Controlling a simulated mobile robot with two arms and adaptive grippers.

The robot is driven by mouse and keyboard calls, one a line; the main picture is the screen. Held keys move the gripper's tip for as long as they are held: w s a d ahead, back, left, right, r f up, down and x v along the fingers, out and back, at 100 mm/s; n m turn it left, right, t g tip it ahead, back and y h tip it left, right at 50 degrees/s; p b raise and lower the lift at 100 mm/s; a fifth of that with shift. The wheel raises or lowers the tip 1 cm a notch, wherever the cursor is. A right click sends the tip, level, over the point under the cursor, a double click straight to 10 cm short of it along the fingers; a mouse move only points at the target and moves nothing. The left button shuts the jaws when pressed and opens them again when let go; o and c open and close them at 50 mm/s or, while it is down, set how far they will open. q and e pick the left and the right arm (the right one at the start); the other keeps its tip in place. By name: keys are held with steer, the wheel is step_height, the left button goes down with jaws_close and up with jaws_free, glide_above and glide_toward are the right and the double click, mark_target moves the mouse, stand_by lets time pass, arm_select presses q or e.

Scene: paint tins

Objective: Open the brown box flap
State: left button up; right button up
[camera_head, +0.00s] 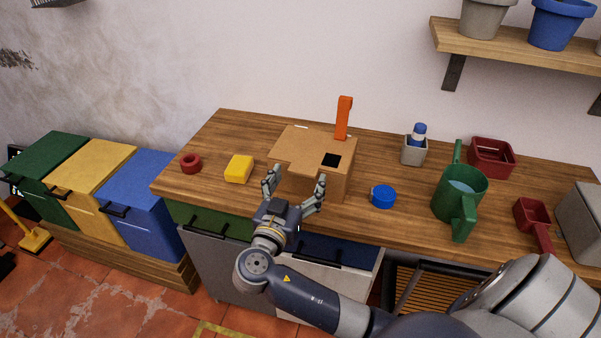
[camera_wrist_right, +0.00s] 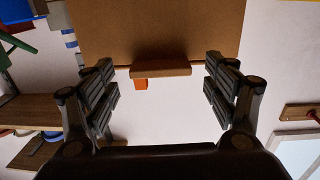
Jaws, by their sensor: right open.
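The brown box (camera_head: 335,184) stands on the wooden counter. A flat brown flap (camera_head: 298,147) lies across its top and juts out to the left. A dark square (camera_head: 330,160) shows on the top; I cannot tell whether it is a hole. My right gripper (camera_head: 296,184) is open and empty in front of the box, its fingers spread and pointing at it. In the right wrist view, a broad brown panel (camera_wrist_right: 160,30) and a short brown lip (camera_wrist_right: 160,70) lie between the open fingers (camera_wrist_right: 160,82). Contact cannot be told. My left gripper is out of view.
An orange upright piece (camera_head: 343,118) rises behind the box. A yellow block (camera_head: 239,169) and red ring (camera_head: 190,163) are to its left. A blue round tin (camera_head: 383,196), green watering can (camera_head: 459,200) and grey pot (camera_head: 413,152) are to its right.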

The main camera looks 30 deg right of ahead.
steer(key=shift+x, duration=1.05)
